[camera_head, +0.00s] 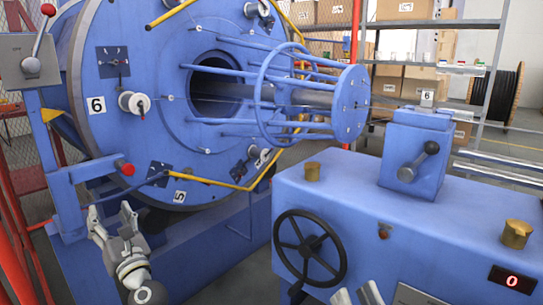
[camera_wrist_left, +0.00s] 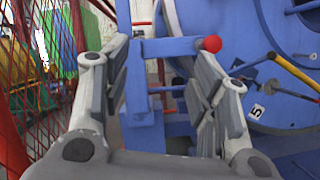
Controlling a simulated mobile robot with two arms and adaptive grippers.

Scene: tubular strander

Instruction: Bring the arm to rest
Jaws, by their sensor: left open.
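My left gripper (camera_head: 112,212) is at the lower left of the head view, in front of the blue strander's base. Its fingers are apart with nothing between them. The left wrist view also shows the open left gripper (camera_wrist_left: 160,62), with a blue bracket and a red knob (camera_wrist_left: 212,44) beyond the fingers. Two light grey pieces at the bottom edge of the head view look like the tips of my right gripper (camera_head: 357,295), by the front of the blue control cabinet (camera_head: 450,215). Most of it is cut off, so its opening is unclear.
The large blue strander disc (camera_head: 140,75) stands behind my left gripper, with a red-knobbed lever (camera_head: 44,35) at the left. A black handwheel (camera_head: 309,248) sticks out from the cabinet. A red mesh fence (camera_wrist_left: 35,120) runs along the left. Shelves with boxes (camera_head: 404,10) stand behind.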

